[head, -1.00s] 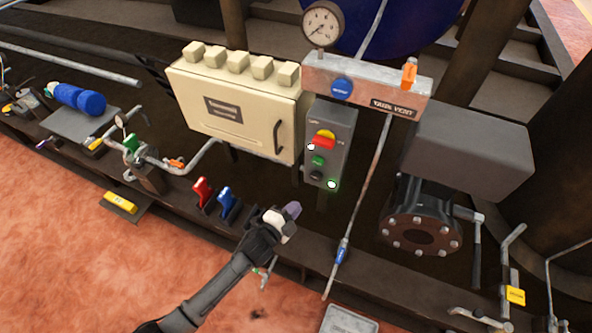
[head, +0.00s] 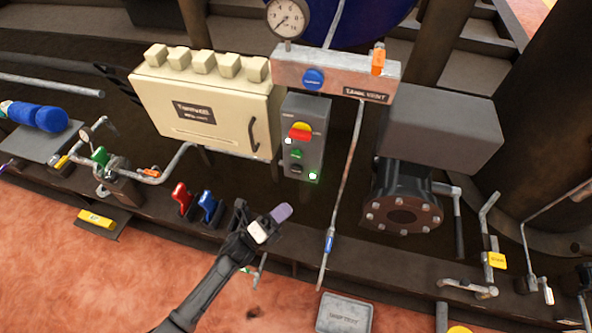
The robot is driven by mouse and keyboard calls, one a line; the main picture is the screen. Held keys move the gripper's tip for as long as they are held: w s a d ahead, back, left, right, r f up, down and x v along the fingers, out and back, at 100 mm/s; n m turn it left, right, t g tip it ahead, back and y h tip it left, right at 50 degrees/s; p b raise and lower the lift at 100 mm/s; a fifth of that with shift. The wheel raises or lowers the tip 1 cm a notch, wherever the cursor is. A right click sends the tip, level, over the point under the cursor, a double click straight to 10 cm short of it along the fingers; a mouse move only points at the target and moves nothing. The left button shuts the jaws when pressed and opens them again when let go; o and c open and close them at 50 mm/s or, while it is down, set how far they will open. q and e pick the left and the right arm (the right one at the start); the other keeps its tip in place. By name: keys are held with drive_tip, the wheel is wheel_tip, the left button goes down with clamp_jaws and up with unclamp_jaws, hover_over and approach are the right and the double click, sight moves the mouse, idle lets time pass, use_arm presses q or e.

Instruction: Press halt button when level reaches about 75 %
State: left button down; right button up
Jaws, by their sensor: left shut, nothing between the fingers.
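A grey control box (head: 318,138) stands right of centre, with a red and yellow button (head: 300,132) at its top, a green button (head: 296,154) and a black button (head: 295,169) below. Two small white-green lamps glow on it. I cannot read which button is the halt button. A round white dial gauge (head: 288,18) sits above; its dark needle shows, but the value is too small to read. My left gripper (head: 281,213) is shut and empty, below and in front of the control box, apart from it. My right gripper is not in view.
A cream cabinet (head: 215,110) stands left of the control box. A tank vent panel (head: 337,78) with a blue knob hangs above. A thin pipe (head: 345,180) and a dark flanged valve (head: 402,200) stand to the right. Red and blue levers (head: 207,207) rise at left.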

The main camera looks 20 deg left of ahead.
sight(296, 169)
use_arm(q)
drive_tip(key=w+b, duration=0.4)
drive_tip(key=w, duration=0.4)
drive_tip(key=shift+w+a, duration=0.35)
drive_tip(key=shift+w, duration=0.05)
drive_tip(key=shift+w+b, duration=0.2)
drive_tip(key=shift+b, duration=0.1)
idle(1.9)
drive_tip(key=shift+w, duration=0.25)
